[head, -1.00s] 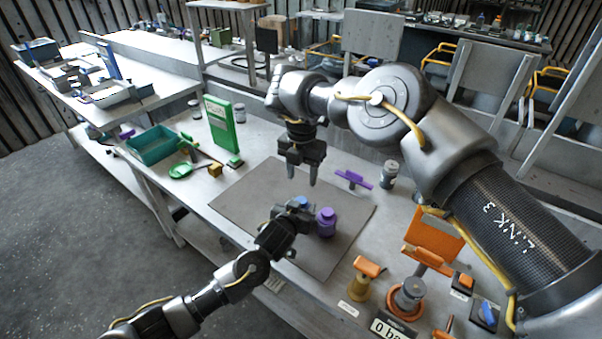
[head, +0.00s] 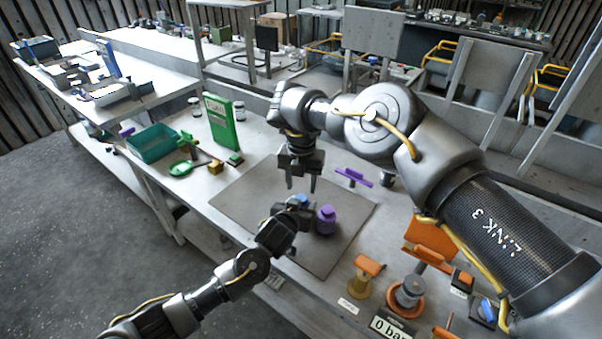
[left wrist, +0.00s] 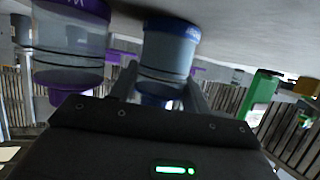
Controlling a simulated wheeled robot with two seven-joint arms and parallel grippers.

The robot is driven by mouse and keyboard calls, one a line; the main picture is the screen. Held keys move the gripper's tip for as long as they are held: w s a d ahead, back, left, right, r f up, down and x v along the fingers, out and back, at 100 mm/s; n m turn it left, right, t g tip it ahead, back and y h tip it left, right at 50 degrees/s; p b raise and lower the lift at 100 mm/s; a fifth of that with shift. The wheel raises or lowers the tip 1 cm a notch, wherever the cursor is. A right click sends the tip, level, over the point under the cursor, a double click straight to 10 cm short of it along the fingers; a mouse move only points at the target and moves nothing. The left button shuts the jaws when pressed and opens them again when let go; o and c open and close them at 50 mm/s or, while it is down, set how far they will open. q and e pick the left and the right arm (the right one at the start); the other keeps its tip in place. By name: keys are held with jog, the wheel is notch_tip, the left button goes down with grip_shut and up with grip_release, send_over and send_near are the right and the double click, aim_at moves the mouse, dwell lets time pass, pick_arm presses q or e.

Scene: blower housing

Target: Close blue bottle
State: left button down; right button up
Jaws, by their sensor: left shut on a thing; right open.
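The blue bottle (head: 302,200) stands on the grey mat (head: 245,195), partly hidden by my left gripper (head: 297,212). In the left wrist view the blue bottle (left wrist: 168,52) sits between the two fingers, and the gripper is shut on it. My right gripper (head: 301,186) hangs above the blue bottle, fingers pointing down, open and empty. A purple bottle (head: 326,221) stands just right of the blue one; it also shows in the left wrist view (left wrist: 70,45).
A purple handled part (head: 354,177) lies behind the mat. Orange parts (head: 432,244) and a round orange base (head: 405,301) stand at the right. A green box (head: 219,119) and a teal bin (head: 152,143) are at the left. The mat's left part is clear.

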aim_at(301, 197)
jog(key=shift+f, duration=2.05)
jog(key=c, duration=1)
jog(key=o, duration=1.1)
jog(key=shift+r, duration=0.1)
notch_tip(301, 197, up, 12)
jog(key=shift+f, duration=0.1)
